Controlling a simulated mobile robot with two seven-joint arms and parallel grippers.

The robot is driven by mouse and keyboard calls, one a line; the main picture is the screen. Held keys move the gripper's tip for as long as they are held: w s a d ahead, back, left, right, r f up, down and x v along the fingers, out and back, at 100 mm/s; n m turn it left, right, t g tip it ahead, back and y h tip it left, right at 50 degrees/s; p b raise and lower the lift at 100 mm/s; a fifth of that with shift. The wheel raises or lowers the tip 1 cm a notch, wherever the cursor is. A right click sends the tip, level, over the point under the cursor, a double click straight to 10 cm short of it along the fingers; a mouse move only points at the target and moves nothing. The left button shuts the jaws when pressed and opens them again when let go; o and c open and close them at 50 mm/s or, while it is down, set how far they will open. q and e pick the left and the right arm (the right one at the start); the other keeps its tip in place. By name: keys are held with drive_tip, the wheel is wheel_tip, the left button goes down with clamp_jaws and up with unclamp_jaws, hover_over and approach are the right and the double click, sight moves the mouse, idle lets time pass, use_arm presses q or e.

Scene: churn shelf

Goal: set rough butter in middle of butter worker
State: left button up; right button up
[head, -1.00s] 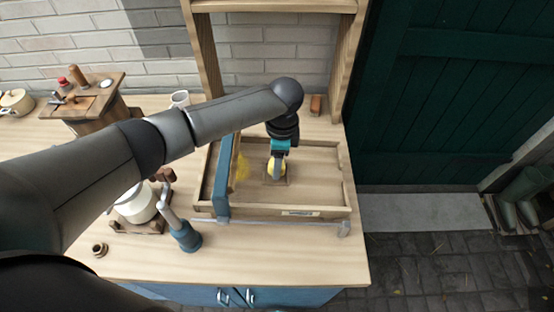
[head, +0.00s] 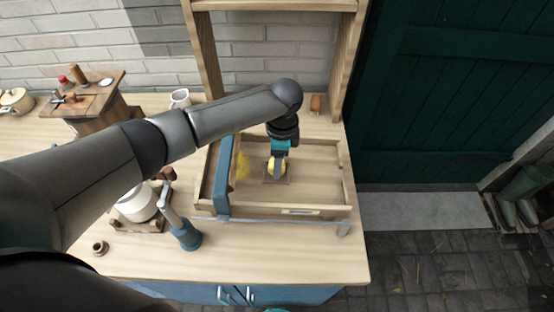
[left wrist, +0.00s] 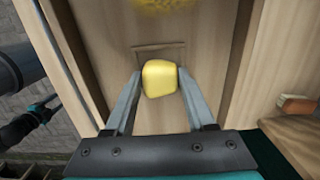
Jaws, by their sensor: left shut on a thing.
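The rough butter is a rounded yellow lump (left wrist: 160,78) between the fingers of my left gripper (left wrist: 158,88). In the head view the butter (head: 274,167) shows partly behind my left gripper (head: 278,165). The butter worker is a shallow wooden tray (head: 320,178) with a blue crosspiece (head: 223,175) toward its left. The butter is over or beside a square mark (left wrist: 160,50) in the tray's middle; I cannot tell whether it touches the floor. My right gripper (left wrist: 44,104) shows small and dark with teal at the left wrist view's edge; its fingers are unclear.
A yellow patch (head: 243,166) lies on the tray beside the crosspiece. A blue-based crank or lever (head: 187,236) stands front left, near a white pot (head: 137,203). A reddish block (head: 316,103) lies behind the tray. The counter's front right is clear.

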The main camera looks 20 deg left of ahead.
use_arm(q)
drive_tip(key=shift+f, duration=0.5)
drive_tip(key=shift+r, duration=0.1)
idle(0.7)
drive_tip(key=o, duration=1.3)
drive_tip(key=c, duration=0.3)
drive_tip(key=shift+c, duration=0.2)
drive_tip(key=shift+r+p, duration=0.1)
drive_tip(key=shift+p, duration=0.2)
drive_tip(key=r+p, duration=0.6)
drive_tip(key=p, duration=0.1)
drive_tip(key=shift+d, duration=0.2)
